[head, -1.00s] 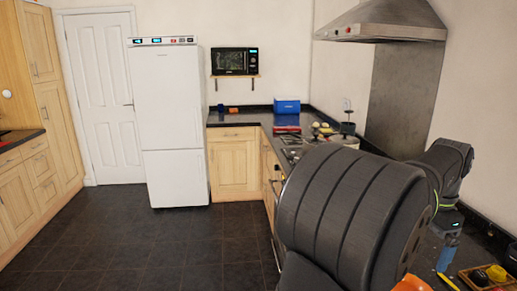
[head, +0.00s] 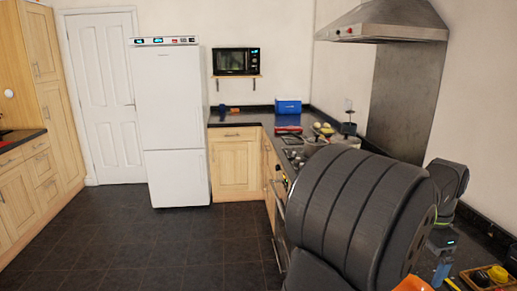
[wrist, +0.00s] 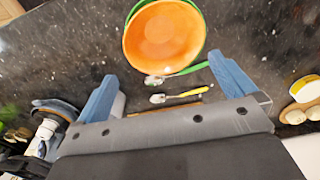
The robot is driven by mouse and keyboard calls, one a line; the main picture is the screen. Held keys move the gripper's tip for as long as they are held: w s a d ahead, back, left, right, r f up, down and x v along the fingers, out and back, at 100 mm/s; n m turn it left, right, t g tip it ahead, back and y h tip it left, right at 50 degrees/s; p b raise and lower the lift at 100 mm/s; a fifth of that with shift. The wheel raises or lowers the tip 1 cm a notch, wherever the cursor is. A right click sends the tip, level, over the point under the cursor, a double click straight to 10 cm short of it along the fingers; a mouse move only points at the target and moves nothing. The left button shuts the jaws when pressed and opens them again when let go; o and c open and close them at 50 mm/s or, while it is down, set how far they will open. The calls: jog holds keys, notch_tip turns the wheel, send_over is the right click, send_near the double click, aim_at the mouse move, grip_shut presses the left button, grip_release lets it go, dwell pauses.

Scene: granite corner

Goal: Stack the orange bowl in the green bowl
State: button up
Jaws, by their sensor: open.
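The orange bowl (wrist: 165,38) is at the top of the wrist view, its open side facing the camera. The rest of the green bowl is hidden. My gripper (wrist: 163,68) is open, its blue fingers apart with nothing held between them, on the near side of the bowls. In the head view a piece of the orange bowl (head: 412,284) shows at the bottom edge, partly hidden by my arm.
A spoon-like utensil with a yellow handle (wrist: 185,93) lies on the dark counter (wrist: 75,45) between the fingers. A wooden tray with a yellow item (head: 497,273) stands at the lower right. Pots (head: 345,139) stand on the hob further back.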

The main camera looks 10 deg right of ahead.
notch_tip(320, 180, up, 6)
jog(key=a+f+n+h, duration=0.1)
jog(key=f+n, duration=0.3)
jog(key=n, duration=0.2)
jog(key=s+a+f+n+g+h, duration=0.1)
jog(key=f+n, duration=0.3)
jog(key=n, duration=0.3)
jog(key=s+a+f+n+h, duration=0.1)
jog(key=f+n, duration=0.3)
jog(key=n, duration=0.2)
jog(key=shift+g+h, duration=0.4)
jog(key=f+n, duration=0.1)
jog(key=n, duration=0.1)
jog(key=a+f+n, duration=0.1)
jog(key=n, duration=0.1)
jog(key=f+n+h, duration=0.1)
jog(key=n, duration=0.1)
jog(key=shift+s+a+f+n, duration=0.1)
jog(key=shift+s+a+n, duration=0.15)
jog(key=shift+a+n, duration=0.15)
jog(key=shift+a+r+n, duration=0.15)
jog(key=shift+r+n, duration=0.05)
jog(key=shift+n, duration=0.2)
jog(key=v, duration=1.1)
